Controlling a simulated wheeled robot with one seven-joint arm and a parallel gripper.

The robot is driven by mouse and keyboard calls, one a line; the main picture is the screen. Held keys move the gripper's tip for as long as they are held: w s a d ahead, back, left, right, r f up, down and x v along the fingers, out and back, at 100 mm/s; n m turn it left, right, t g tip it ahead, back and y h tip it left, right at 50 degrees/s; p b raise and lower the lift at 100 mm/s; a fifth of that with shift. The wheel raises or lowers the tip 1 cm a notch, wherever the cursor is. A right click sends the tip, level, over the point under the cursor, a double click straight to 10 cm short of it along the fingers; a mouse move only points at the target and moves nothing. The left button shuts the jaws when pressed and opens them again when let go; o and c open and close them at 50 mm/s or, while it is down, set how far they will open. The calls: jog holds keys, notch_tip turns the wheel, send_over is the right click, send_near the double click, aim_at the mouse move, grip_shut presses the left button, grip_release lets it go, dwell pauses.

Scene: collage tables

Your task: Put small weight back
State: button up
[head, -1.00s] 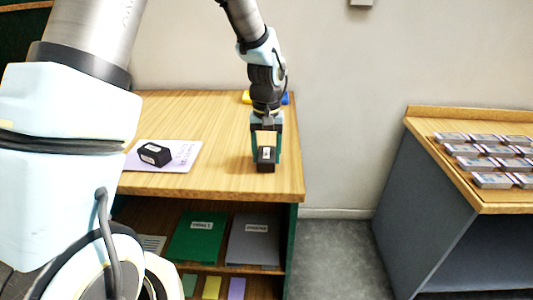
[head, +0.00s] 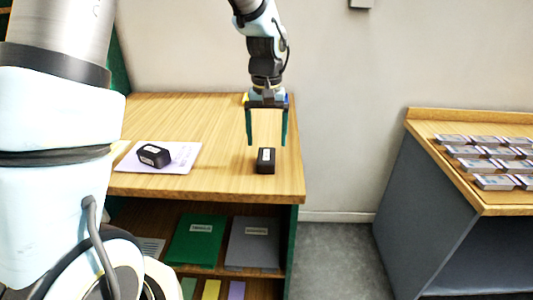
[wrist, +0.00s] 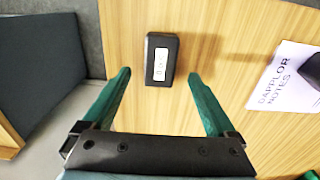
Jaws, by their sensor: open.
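A small black weight (head: 265,161) with a white label stands on the wooden table near its right front edge. It also shows in the wrist view (wrist: 160,60), beyond the fingertips. My gripper (head: 267,143) is open and empty, with green fingers pointing down, above and apart from this weight. A second black weight (head: 153,155) with a white label lies on a pale sheet of printed notes (head: 184,158) at the left of the table. In the wrist view the sheet (wrist: 285,80) reads "DAPPLOR NOTES", with part of a black block on it at the right edge.
The wooden table top (head: 225,180) is mostly clear around the near weight. Green and grey folders (head: 253,243) sit on the shelf below. Blue and yellow items lie behind my gripper.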

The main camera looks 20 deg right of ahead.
aim_at(266, 155)
notch_tip(266, 155, up, 6)
jog(key=shift+b, duration=0.35)
jog(key=s+a+f+n, duration=0.1)
jog(key=a+f, duration=0.1)
jog(key=a, duration=0.8)
jog(key=s+a+f+n+t, duration=0.1)
jog(key=a+f, duration=0.1)
jog(key=a, duration=0.8)
jog(key=s+a+f+n, duration=0.1)
jog(key=s+a+f, duration=0.1)
jog(key=a, duration=0.8)
jog(key=shift+a+f+n+t, duration=0.15)
jog(key=shift+f+n+t, duration=0.15)
jog(key=shift+n, duration=0.1)
